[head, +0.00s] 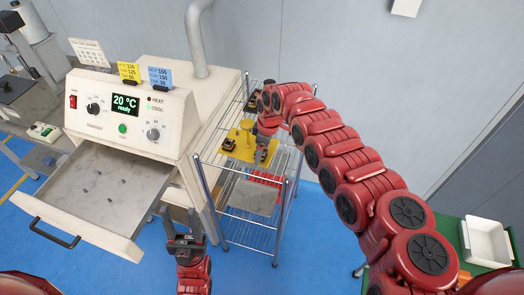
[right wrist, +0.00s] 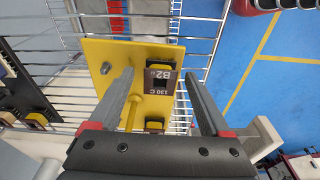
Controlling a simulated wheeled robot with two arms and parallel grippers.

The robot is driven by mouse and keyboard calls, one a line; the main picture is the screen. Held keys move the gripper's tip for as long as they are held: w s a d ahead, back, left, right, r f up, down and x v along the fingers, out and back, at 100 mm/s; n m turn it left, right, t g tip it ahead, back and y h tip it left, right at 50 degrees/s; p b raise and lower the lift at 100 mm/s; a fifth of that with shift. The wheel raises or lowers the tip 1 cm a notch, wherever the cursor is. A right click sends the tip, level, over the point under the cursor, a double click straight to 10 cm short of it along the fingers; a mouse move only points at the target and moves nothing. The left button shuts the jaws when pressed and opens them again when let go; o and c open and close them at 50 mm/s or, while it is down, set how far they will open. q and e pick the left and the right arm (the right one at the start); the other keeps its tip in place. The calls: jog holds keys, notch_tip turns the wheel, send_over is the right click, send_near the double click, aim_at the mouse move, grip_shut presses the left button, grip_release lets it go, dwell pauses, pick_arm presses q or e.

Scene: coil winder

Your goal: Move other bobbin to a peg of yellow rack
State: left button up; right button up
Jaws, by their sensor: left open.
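The yellow rack (head: 240,146) stands on the wire shelf beside the oven. It shows larger in the right wrist view (right wrist: 110,52), with a yellow post and a grey stud. A dark bobbin tagged "130 C B2" (right wrist: 160,80) sits on the rack, with yellow showing above it. Another dark and yellow piece (right wrist: 154,127) is partly hidden by my gripper's body. My right gripper (right wrist: 160,74) is open over the rack, its fingers apart on either side of the B2 bobbin's place; contact cannot be told.
The oven (head: 130,120) reads 20 °C ready. Its drawer (head: 95,200) is pulled out, with several small pegs inside. Wire shelf posts (head: 284,200) stand close to the right arm. A dark rack with bobbins (right wrist: 25,100) lies beside the yellow rack. A white bin (head: 487,240) is at right.

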notch_tip(320, 180, up, 17)
jog(key=d+b, duration=0.2)
jog(key=b, duration=0.3)
jog(key=shift+s+d+r+b, duration=0.15)
jog(key=shift+s+d+b, duration=0.05)
jog(key=shift+s+b, duration=0.2)
